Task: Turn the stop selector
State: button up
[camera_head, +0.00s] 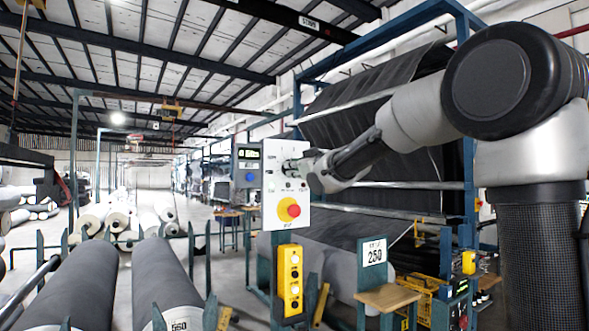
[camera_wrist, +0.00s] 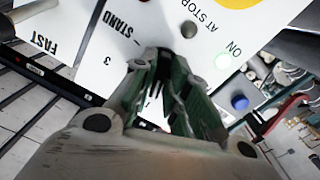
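A white control panel (camera_head: 272,188) stands upright left of my arm in the head view. It carries a red knob on a yellow disc (camera_head: 289,209). My gripper (camera_head: 297,168) is at the panel's upper face, above that disc. In the wrist view the panel (camera_wrist: 95,65) fills the upper part, with FAST, STAND, AT STOP and ON printed on it. My gripper (camera_wrist: 168,65) has its two green-lined fingers close to the panel, with a narrow gap between them.
A dark round lamp or button (camera_wrist: 189,29) and a lit lamp (camera_wrist: 223,62) lie just beyond the fingertips. A grey box with a blue button (camera_head: 249,178) adjoins the panel. A yellow button box (camera_head: 290,278) hangs below. Large grey rolls (camera_head: 165,277) lie at the lower left.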

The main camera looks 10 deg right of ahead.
jog(key=shift+o, duration=0.8)
jog(key=v, duration=1.2)
